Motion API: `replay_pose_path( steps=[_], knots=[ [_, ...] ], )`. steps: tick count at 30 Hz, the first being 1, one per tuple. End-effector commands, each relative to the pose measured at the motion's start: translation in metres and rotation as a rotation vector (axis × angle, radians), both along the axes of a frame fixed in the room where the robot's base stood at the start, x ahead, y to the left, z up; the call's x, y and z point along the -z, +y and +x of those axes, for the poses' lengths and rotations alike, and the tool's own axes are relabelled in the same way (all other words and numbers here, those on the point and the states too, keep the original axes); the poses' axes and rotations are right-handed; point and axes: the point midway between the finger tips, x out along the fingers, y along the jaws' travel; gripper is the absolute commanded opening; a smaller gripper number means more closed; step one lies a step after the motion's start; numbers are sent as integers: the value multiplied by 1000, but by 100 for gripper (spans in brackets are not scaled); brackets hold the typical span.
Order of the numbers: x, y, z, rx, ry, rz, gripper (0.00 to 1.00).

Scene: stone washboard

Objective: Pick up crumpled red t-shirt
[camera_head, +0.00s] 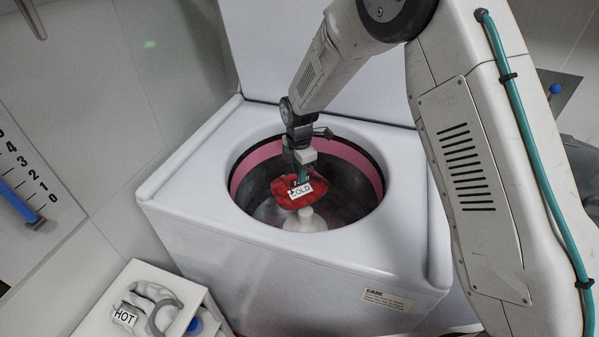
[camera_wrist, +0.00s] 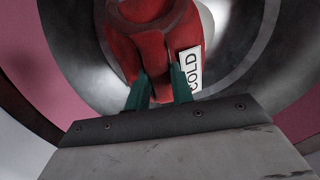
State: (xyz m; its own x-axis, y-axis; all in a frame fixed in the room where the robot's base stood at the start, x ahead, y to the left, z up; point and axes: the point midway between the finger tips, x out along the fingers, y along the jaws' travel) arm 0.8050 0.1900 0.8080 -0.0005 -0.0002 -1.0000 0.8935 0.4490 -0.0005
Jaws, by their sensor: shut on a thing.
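The crumpled red t-shirt (camera_head: 284,190) is inside the open drum of the white top-loading washer, with a white "COLD" tag on it. It also shows in the wrist view (camera_wrist: 152,45), at the top middle. My gripper (camera_head: 302,176) reaches down into the drum opening from above. In the wrist view its green fingers (camera_wrist: 160,90) are shut on the red cloth, and the tag lies beside the right finger. The fingertips are hidden in the cloth. I cannot tell whether the shirt touches the agitator below it.
The washer (camera_head: 190,215) has a raised lid behind the opening and a pink-banded drum wall (camera_head: 245,168) close around my gripper. A white agitator (camera_head: 305,222) stands in the drum. A white bin (camera_head: 90,315) at lower left holds grey cloth tagged "HOT" (camera_head: 150,305).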

Motion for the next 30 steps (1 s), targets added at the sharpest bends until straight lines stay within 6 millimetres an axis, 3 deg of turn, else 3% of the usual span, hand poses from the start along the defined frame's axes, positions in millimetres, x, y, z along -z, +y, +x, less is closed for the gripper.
replay_pose_path(
  steps=[13, 24, 30],
  knots=[
    [-38, 0, 0, 0, -2, 1, 0],
    [-40, 0, 0, 0, -1, 0, 0],
    [-53, 0, 0, 0, -2, 1, 0]
  ],
)
